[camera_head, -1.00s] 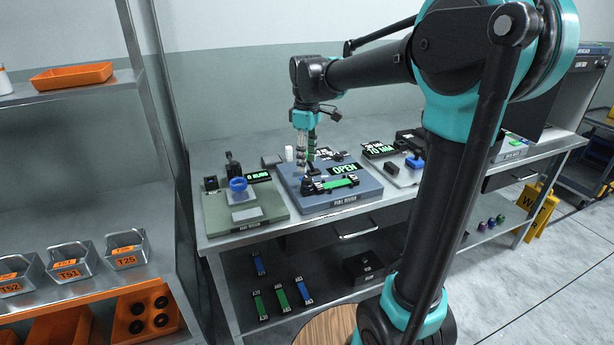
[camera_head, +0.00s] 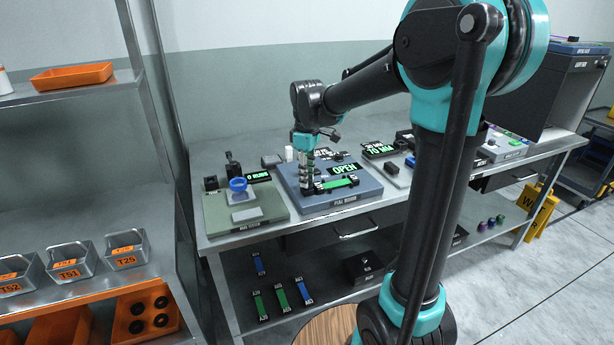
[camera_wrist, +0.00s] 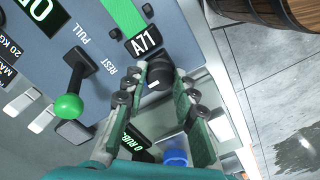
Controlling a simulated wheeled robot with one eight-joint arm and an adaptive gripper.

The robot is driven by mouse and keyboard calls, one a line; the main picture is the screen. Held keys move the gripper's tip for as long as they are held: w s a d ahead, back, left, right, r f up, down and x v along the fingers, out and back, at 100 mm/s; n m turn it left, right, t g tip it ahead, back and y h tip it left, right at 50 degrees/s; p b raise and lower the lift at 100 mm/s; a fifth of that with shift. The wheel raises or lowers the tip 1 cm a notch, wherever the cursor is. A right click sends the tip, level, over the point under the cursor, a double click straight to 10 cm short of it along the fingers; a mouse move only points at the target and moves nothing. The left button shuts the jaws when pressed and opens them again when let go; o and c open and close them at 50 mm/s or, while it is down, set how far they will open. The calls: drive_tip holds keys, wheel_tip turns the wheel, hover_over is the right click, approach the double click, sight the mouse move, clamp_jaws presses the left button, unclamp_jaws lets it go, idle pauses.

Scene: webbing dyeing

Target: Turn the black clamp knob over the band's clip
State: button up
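The green band (camera_head: 338,184) lies on the blue-grey pull bench (camera_head: 345,203). Its white-lettered A71 clip (camera_wrist: 144,40) shows in the wrist view at the band's end. The black clamp knob (camera_wrist: 159,74) is beside the clip, between my fingertips. My gripper (camera_wrist: 161,78) is open around the knob, with a finger on each side; whether either finger touches it is unclear. The display (camera_head: 344,168) behind reads OPEN.
A lever with a green ball (camera_wrist: 69,106) stands close to my gripper, by the words PULL and REST. A green-grey station (camera_head: 222,218) with a blue ring (camera_head: 238,184) stands to the left. The shelf below holds several bands.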

clamp_jaws()
drive_tip(key=shift+m, duration=0.3)
drive_tip(key=m, duration=1.2)
drive_tip(key=shift+m, duration=2.6)
